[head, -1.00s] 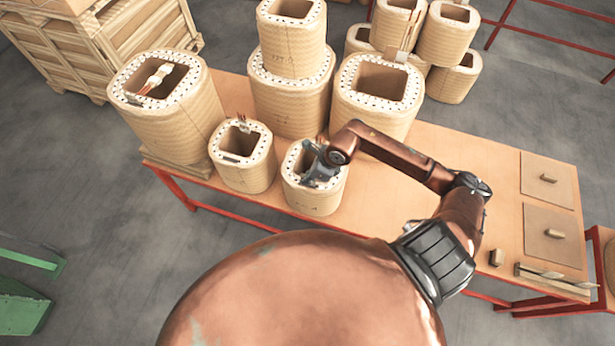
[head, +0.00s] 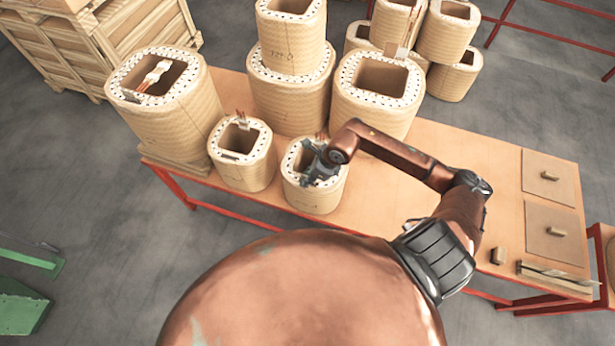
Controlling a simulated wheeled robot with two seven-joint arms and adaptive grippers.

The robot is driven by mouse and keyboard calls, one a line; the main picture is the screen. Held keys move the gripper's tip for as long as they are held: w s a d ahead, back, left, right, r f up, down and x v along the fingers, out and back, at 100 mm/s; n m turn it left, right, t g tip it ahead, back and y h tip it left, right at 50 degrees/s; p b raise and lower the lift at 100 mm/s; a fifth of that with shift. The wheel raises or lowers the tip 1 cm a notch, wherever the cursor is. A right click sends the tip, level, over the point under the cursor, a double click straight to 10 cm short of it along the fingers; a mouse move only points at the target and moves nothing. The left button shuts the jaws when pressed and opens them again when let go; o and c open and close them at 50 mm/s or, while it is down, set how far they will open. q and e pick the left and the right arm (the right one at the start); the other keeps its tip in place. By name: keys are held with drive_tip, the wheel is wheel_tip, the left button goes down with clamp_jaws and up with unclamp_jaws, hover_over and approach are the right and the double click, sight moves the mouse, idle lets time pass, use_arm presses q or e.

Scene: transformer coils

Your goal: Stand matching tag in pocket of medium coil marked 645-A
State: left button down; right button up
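My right gripper (head: 314,178) reaches over the top rim of a tan coil (head: 316,198) at the front middle of the table. The fingers are small and dark, and I cannot tell whether they are open or shut. No tag can be made out in them. The marking 645-A is not readable on any coil. My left gripper is out of view.
The wooden table (head: 420,210) has free room right of the coils. Two flat boards with small blocks (head: 550,230) and a loose block (head: 498,256) lie at its right end, near a holder of thin strips (head: 555,278). More coils (head: 447,40) stand behind the table.

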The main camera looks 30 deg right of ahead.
drive_tip(key=shift+d+r, duration=0.1)
drive_tip(key=shift+r, duration=0.15)
drive_tip(key=v, duration=1.1)
drive_tip(key=shift+r, duration=0.25)
drive_tip(key=shift+s, duration=0.1)
